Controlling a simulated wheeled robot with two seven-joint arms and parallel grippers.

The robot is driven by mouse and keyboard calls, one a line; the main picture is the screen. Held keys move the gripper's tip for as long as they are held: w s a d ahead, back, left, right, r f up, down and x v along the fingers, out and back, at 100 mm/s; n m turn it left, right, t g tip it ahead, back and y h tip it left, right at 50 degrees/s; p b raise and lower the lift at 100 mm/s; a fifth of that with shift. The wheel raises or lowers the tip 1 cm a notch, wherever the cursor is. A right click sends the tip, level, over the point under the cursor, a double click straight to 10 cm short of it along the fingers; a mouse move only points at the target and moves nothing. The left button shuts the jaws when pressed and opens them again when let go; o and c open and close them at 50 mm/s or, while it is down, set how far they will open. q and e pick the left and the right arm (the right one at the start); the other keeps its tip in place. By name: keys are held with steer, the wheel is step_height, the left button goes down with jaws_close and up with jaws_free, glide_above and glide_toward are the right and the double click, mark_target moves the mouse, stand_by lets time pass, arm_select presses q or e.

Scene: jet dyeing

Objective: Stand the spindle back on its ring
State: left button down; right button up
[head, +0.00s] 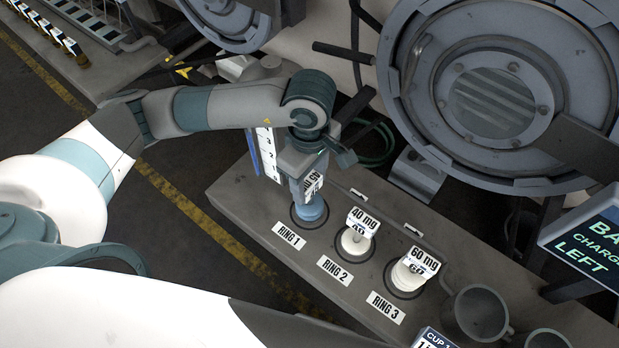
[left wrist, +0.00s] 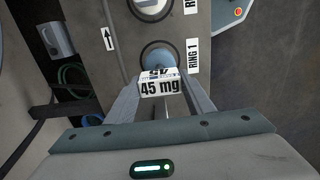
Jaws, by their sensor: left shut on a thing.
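A blue spindle (head: 313,210) with a white tag stands upright at ring 1 (head: 296,222), its base inside the dark circle. Its tag reads 45 mg (left wrist: 160,87) in the left wrist view. My left gripper (head: 311,184) points down and is shut on the spindle's upper part, with a finger on each side of the tag. I cannot tell whether the base fully touches the ring. My right gripper is not in view.
A white 40 mg spindle (head: 354,241) stands at ring 2 and a white 60 mg spindle (head: 405,276) at ring 3. Grey cups (head: 481,312) stand at the lower right. A large round machine door (head: 490,95) and a screen (head: 590,240) rise behind and right.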

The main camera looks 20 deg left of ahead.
arm_select(q)
steer(key=shift+f, duration=0.1)
steer(key=c, duration=0.8)
jaws_free()
steer(key=shift+c, duration=0.2)
step_height(320, 180, up, 10)
steer(key=b, duration=0.4)
steer(key=shift+r, duration=1.15)
